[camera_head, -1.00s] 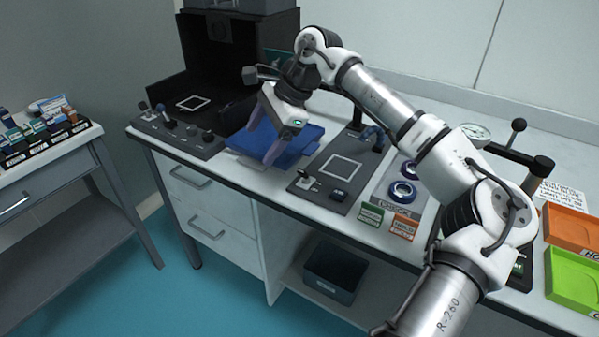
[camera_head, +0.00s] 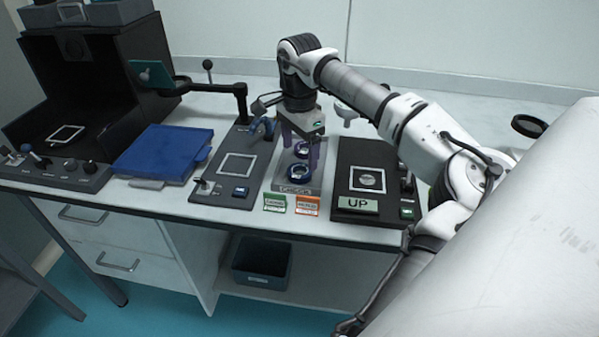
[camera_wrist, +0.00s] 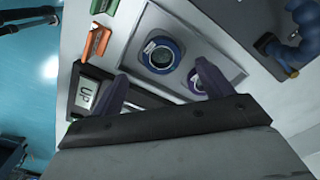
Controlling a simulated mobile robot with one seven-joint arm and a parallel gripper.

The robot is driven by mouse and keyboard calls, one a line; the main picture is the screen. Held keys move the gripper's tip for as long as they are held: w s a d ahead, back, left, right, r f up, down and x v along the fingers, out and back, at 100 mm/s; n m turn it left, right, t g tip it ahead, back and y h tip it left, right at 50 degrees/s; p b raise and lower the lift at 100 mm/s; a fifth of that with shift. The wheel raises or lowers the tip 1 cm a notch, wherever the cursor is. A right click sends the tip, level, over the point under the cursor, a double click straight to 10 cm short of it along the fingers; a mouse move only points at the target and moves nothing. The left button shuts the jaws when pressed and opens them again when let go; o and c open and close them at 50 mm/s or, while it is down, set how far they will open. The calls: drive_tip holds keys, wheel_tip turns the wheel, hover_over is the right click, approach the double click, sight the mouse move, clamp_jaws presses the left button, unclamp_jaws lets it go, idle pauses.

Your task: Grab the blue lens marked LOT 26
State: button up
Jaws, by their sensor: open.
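A blue-rimmed lens (camera_head: 299,171) lies at the front of a small grey tray (camera_head: 283,187). It also shows in the wrist view (camera_wrist: 161,55), with a pale label too small to read. A second, more purple ring lens (camera_wrist: 194,82) lies beside it, at the tray's back in the head view (camera_head: 301,151). In the wrist view, one finger partly covers this second lens. My gripper (camera_head: 301,157) points down over the tray with its purple fingers apart and empty. In the wrist view, the blue lens appears just beyond the gap between the fingertips (camera_wrist: 161,73).
A black device with an "UP" sign (camera_head: 357,204) stands right of the tray. A grey panel (camera_head: 222,194) with a white square is on the left. Green (camera_head: 275,202) and orange (camera_head: 307,205) cards stand in front. A blue case (camera_head: 163,152) lies farther left.

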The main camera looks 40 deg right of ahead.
sight(299, 170)
drive_tip(key=shift+w+f+p, duration=0.1)
drive_tip(key=shift+f+p, duration=0.35)
drive_tip(key=shift+f, duration=2.3)
drive_tip(key=c, duration=1.1)
